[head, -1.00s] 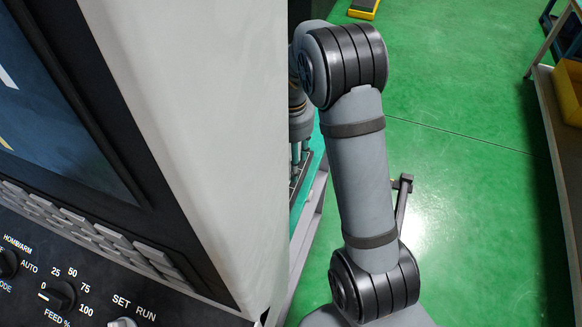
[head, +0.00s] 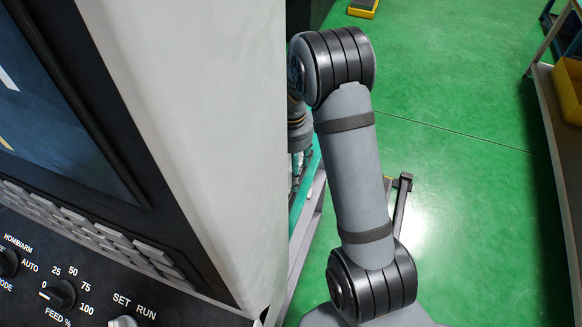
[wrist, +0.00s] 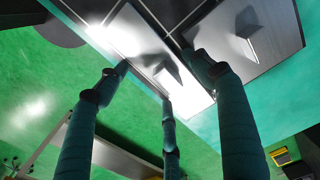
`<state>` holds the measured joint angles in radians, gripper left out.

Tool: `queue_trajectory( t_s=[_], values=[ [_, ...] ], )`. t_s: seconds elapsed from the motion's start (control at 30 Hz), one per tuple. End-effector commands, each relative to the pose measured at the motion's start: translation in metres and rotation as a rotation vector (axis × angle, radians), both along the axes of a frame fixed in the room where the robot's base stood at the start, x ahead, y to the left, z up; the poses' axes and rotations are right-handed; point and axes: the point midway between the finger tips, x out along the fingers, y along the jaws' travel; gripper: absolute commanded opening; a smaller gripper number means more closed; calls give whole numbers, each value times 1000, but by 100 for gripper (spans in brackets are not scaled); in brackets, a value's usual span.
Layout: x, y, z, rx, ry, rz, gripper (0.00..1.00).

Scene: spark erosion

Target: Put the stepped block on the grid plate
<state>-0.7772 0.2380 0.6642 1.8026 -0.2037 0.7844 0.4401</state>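In the wrist view, the three dark teal fingers of my gripper (wrist: 160,78) are spread apart. Their tips are over a bright metal plate (wrist: 196,100) that carries a grey angular block (wrist: 165,72). I cannot tell for sure whether this is the stepped block, or whether any finger touches it. A second metal plate (wrist: 283,38) to the right carries another grey angular shape (wrist: 246,32). I cannot make out a grid on either plate. In the head view, my gripper (head: 297,168) is mostly hidden behind the machine panel.
The machine's control panel (head: 190,130) fills the left of the head view and blocks the work area. A teal-topped bench (head: 308,192) shows in a narrow strip beside it. A shelf with a yellow bin (head: 569,92) stands at far right. Green floor (head: 465,180) between is open.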

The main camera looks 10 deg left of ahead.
Motion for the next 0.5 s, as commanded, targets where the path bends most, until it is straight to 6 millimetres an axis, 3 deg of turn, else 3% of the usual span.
queue_trajectory(
  t_s=[0.33, 0.5],
  values=[
    [0, 1, 1, 2, -2, 1, 72],
    [2, 1, 15, 3, -5, 2, 72]
  ],
)
